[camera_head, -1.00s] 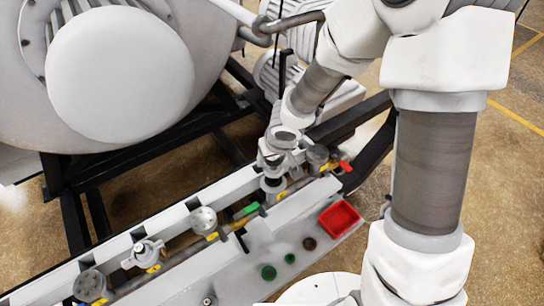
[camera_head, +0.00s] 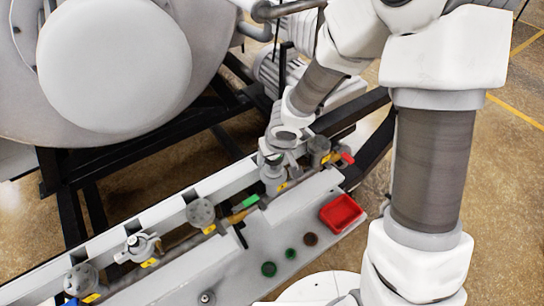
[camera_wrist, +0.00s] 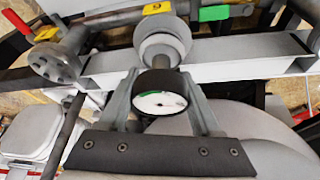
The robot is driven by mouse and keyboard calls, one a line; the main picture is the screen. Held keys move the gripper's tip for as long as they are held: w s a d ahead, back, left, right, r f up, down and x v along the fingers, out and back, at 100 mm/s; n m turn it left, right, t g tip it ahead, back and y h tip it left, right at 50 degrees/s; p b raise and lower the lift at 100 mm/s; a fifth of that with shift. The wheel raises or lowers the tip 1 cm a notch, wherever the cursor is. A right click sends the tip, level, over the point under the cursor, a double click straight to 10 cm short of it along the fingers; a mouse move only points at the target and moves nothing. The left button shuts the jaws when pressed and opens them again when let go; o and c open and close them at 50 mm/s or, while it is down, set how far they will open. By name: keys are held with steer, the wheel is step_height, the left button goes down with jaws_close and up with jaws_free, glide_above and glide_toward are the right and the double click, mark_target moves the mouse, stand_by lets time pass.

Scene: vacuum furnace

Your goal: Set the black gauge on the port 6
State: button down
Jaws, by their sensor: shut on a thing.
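The black gauge (camera_wrist: 158,82) has a dark round body and a white dial with a green mark, facing the wrist camera. My gripper (camera_wrist: 160,77) is shut on it, one finger on each side; in the head view my gripper (camera_head: 274,155) is over the pipe's right part. Port 6 (camera_wrist: 163,45) is a grey round flange with a yellow tag (camera_wrist: 158,8) reading 6. The gauge is lined up with the port, its far end at or very close to the flange. I cannot tell whether they touch. In the head view my gripper mostly hides the gauge.
A flange with a red handle (camera_head: 346,158) stands close right of my gripper. A green-handled valve (camera_head: 245,203) and other ports (camera_head: 201,212) line the pipe to the left. A red tray (camera_head: 341,213) and small round caps (camera_head: 290,254) lie on the grey shelf in front.

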stand_by(0.5)
jaws_free()
steer(key=p+v, duration=0.8)
steer(key=v, duration=0.9)
steer(key=shift+s+r, duration=0.1)
steer(key=shift+r, duration=0.1)
stand_by(0.4)
